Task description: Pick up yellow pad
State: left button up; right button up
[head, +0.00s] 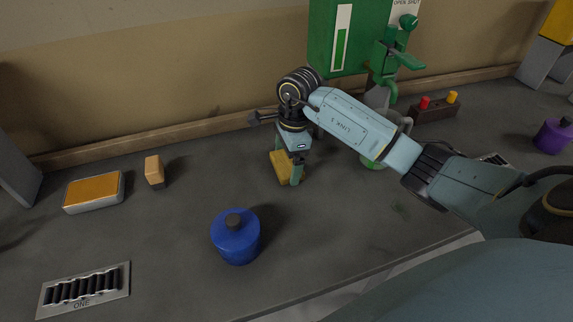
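The yellow pad (280,168) is a small yellow block below my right wrist, near the middle of the head view. My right gripper (288,163) points down at it, with one finger along its right side and the other partly hidden behind its upper edge. The pad fills the gap between the fingers and looks tilted. Whether its lower edge touches the table is hard to tell. My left gripper is not in view.
The grey table (340,230) carries a blue drum (236,238), a tray with an orange top (94,191), a small orange block (154,171) and a slotted plate marked ONE (84,289). A green machine (350,45), button box (436,108) and purple drum (553,135) stand right.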

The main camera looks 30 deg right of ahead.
aim_at(287, 162)
jog(key=c, duration=0.5)
jog(key=shift+r, duration=0.1)
jog(key=shift+c, duration=0.2)
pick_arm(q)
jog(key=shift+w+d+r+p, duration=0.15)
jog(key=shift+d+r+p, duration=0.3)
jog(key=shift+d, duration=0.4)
pick_arm(e)
notch_tip(287, 162, up, 10)
